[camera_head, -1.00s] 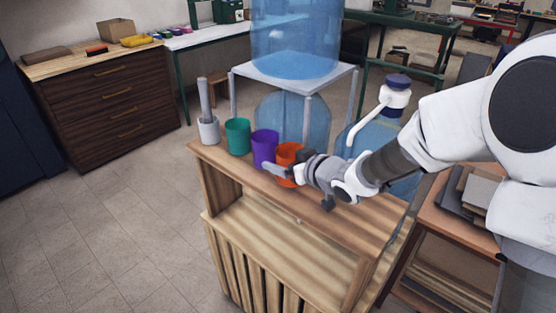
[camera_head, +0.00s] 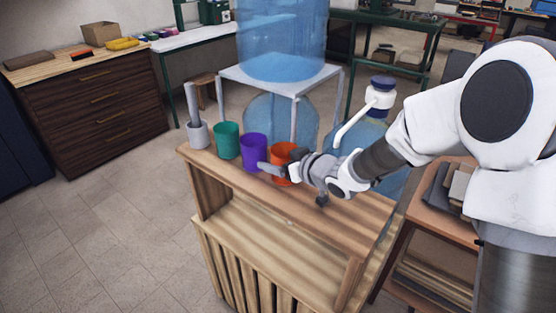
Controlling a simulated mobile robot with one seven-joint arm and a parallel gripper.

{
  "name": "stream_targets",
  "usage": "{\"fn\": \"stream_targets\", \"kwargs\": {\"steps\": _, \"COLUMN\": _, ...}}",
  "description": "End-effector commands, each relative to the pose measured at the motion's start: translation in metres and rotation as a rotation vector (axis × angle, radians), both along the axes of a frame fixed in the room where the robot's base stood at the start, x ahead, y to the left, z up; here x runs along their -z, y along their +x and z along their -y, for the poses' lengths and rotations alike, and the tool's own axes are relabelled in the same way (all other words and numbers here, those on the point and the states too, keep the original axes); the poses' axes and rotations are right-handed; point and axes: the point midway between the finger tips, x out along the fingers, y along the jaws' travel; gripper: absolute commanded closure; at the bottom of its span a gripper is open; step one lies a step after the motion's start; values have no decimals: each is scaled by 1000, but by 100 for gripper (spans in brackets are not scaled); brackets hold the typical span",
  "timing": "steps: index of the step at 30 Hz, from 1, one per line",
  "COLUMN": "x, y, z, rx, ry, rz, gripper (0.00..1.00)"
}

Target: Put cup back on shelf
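An orange cup (camera_head: 281,153) stands upright on the top of the wooden shelf unit (camera_head: 340,218), at the right end of a row of cups. A purple cup (camera_head: 253,148) and a green cup (camera_head: 227,139) stand to its left. My gripper (camera_head: 279,172) is at the orange cup, with its fingers around or beside its near side. One finger shows in front of the purple and orange cups; the other is hard to make out. I cannot tell whether the fingers touch the orange cup.
A grey holder (camera_head: 197,134) with a tall rod stands at the left end of the row. Large blue water bottles and a white stand (camera_head: 284,82) are close behind the cups. A pump-topped bottle (camera_head: 380,95) stands behind my arm. The shelf unit's lower board (camera_head: 275,245) is bare.

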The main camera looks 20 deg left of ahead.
Motion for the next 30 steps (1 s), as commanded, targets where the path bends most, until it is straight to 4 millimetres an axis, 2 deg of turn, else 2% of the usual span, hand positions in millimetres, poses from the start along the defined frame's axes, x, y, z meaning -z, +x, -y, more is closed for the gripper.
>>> {"fn": "stream_targets", "kwargs": {"steps": 21, "x": 11, "y": 0, "z": 0, "rx": 0, "ry": 0, "rz": 0, "gripper": 83}}
{"fn": "stream_targets", "kwargs": {"steps": 22, "x": 10, "y": 0, "z": 0, "rx": 0, "ry": 1, "rz": 1, "gripper": 9}}
{"fn": "stream_targets", "kwargs": {"steps": 24, "x": 10, "y": 0, "z": 0, "rx": 0, "ry": 0, "rz": 0, "gripper": 0}}
{"fn": "stream_targets", "kwargs": {"steps": 30, "x": 10, "y": 0, "z": 0, "rx": 0, "ry": -1, "rz": -1, "gripper": 0}}
